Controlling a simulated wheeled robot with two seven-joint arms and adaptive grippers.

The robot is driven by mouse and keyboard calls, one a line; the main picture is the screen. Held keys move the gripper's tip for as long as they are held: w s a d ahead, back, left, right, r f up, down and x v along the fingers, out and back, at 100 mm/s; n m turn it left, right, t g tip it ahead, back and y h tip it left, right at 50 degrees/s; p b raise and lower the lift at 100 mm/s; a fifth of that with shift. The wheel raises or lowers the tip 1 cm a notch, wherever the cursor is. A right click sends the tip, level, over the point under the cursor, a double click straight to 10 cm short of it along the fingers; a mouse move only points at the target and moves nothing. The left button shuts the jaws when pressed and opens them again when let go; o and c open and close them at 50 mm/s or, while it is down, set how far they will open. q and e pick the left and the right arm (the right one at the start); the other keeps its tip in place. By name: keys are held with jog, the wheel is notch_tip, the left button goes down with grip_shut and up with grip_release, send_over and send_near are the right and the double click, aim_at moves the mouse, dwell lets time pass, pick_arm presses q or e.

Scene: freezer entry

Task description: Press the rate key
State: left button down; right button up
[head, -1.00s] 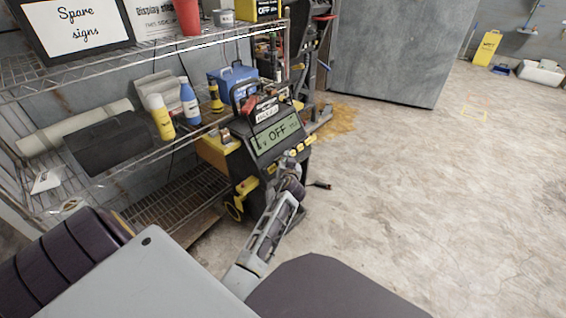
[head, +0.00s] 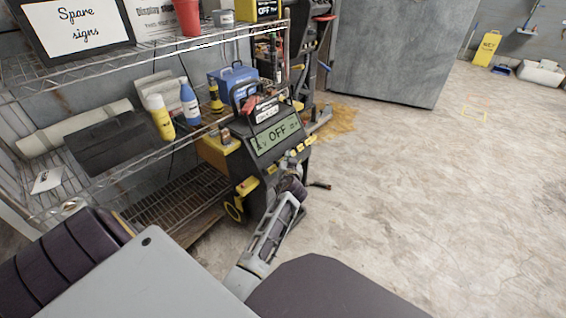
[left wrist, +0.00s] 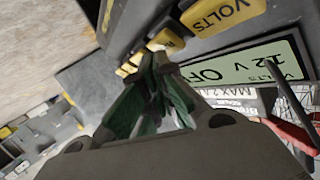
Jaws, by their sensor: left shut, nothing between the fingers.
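The battery charger (head: 262,180) is a dark cabinet with a green display (head: 278,133) that reads OFF, and a row of yellow keys below it. In the left wrist view the display (left wrist: 245,65) shows "12 V" and "VOLTS". The big VOLTS key (left wrist: 225,13) is at the top. Beside it is a smaller yellow key (left wrist: 166,39) whose label starts with R, likely the rate key, partly hidden by my fingertips. My left gripper (head: 291,165) is shut and empty, its tips (left wrist: 154,60) right at this key. I cannot tell whether they touch it. My right gripper is out of view.
A wire shelf (head: 150,153) with bottles (head: 190,103), a black case (head: 108,143) and a blue box (head: 234,77) stands left of the charger. Red clamps (left wrist: 290,132) hang near the display. The concrete floor (head: 430,200) to the right is mostly clear.

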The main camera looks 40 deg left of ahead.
pick_arm(q)
jog(key=shift+d+r, duration=0.3)
jog(key=shift+d, duration=0.05)
dwell(0.3)
jog(key=shift+s+d+r+p, duration=0.15)
jog(key=shift+d+r, duration=0.2)
jog(key=shift+d, duration=0.4)
jog(key=shift+s+d+r+p, duration=0.1)
jog(key=shift+d+r+p, duration=0.2)
jog(key=shift+d, duration=0.5)
jog(key=shift+s+d+r+p, duration=0.1)
jog(key=shift+d+r, duration=0.3)
jog(key=shift+d, duration=0.35)
jog(key=shift+w+a+f, duration=0.1)
jog(key=shift+a+f, duration=0.25)
jog(key=shift+a, duration=0.2)
jog(key=shift+w+a+f, duration=0.1)
jog(key=shift+a+f, duration=0.2)
jog(key=shift+a, duration=0.35)
